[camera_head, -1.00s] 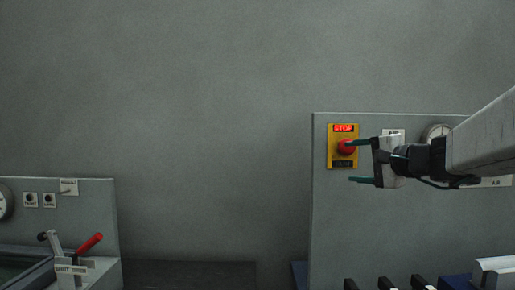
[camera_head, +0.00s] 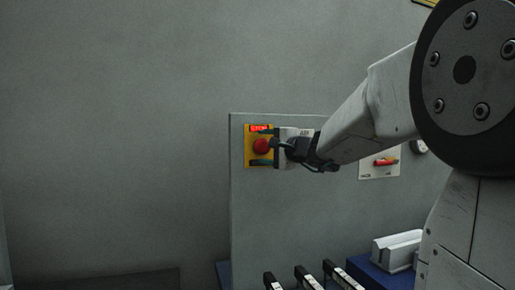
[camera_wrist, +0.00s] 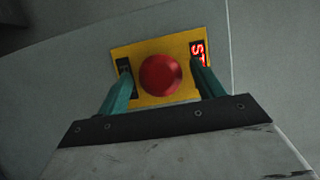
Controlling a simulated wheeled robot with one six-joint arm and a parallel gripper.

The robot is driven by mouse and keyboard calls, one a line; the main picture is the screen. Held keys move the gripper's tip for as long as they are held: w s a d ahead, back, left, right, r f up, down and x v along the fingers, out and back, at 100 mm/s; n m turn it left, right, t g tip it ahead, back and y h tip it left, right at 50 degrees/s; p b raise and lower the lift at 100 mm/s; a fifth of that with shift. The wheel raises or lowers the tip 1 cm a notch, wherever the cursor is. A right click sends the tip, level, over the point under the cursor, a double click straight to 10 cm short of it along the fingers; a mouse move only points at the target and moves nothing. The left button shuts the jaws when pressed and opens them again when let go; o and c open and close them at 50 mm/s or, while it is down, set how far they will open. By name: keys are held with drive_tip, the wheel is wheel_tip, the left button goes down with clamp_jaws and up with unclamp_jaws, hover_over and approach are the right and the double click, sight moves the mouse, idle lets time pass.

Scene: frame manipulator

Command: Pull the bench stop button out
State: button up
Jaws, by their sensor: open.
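The stop button is a round red knob (camera_head: 262,146) on a yellow plate (camera_head: 248,160) with a lit red STOP sign (camera_head: 258,128), fixed to a grey upright panel. My gripper (camera_head: 264,147) is open in front of the plate, one finger above the knob and one below. In the wrist view the red knob (camera_wrist: 160,75) sits between the two green fingers of my gripper (camera_wrist: 162,78), with a gap on each side. The yellow plate (camera_wrist: 152,50) shows behind it. I cannot tell whether the fingertips touch the plate.
The grey panel (camera_head: 265,215) also carries a red-handled switch (camera_head: 385,161) and a gauge (camera_head: 419,146) to the right. Below stand several black-and-white clamps (camera_head: 307,277) and a white block (camera_head: 397,250) on a blue surface. The wall at left is bare.

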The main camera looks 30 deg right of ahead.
drive_tip(key=c, duration=1.4)
drive_tip(key=shift+s+a, duration=0.25)
drive_tip(key=shift+s, duration=0.55)
drive_tip(key=shift+f, duration=0.1)
drive_tip(key=o, duration=1.4)
drive_tip(key=shift+s, duration=0.25)
drive_tip(key=s, duration=0.7)
drive_tip(key=shift+s+d, duration=0.25)
drive_tip(key=shift+d, duration=0.15)
